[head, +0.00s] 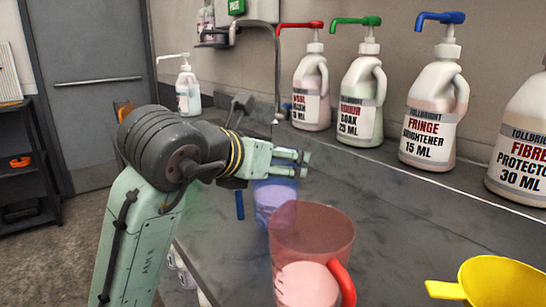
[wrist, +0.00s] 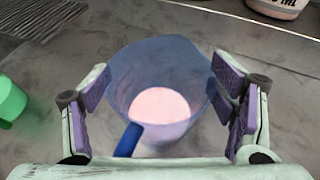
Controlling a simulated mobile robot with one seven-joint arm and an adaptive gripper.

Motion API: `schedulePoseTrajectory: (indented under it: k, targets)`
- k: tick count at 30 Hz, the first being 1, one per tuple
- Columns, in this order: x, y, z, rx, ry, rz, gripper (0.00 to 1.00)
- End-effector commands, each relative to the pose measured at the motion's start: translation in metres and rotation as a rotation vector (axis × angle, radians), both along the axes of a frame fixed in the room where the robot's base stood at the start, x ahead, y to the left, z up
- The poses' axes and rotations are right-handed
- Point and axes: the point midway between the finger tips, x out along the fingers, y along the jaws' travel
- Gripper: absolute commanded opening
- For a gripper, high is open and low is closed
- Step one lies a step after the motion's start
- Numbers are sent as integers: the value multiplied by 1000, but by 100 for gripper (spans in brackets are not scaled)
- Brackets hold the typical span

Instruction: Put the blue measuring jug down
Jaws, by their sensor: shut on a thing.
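The blue measuring jug (head: 273,203) is see-through, with a blue handle and pink liquid in it. My gripper (head: 298,160) is shut on it near its rim, above the grey counter. In the wrist view the jug (wrist: 160,65) sits upright between the two purple-padded fingers, its handle pointing toward me. I cannot tell whether its base touches the counter. In the head view my gripper hides part of its top.
A red jug (head: 318,232) with pink liquid stands close in front. A yellow one (head: 500,285) is at the right. Pump bottles (head: 362,100) line the wall. A green object (wrist: 10,100) lies left in the wrist view. Bare counter (head: 400,215) shows right of the red jug.

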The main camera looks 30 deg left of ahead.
Motion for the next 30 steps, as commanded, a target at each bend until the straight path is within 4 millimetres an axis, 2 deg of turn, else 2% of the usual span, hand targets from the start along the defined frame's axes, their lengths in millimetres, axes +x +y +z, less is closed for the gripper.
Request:
schedulePoseTrajectory:
  k: [10, 11, 19, 30]
  targets:
    - [0, 0, -4, 1, -2, 1, 17]
    - [0, 0, -3, 1, 0, 1, 80]
    - [0, 0, -3, 0, 0, 0, 98]
    - [0, 0, 1, 1, 0, 1, 98]
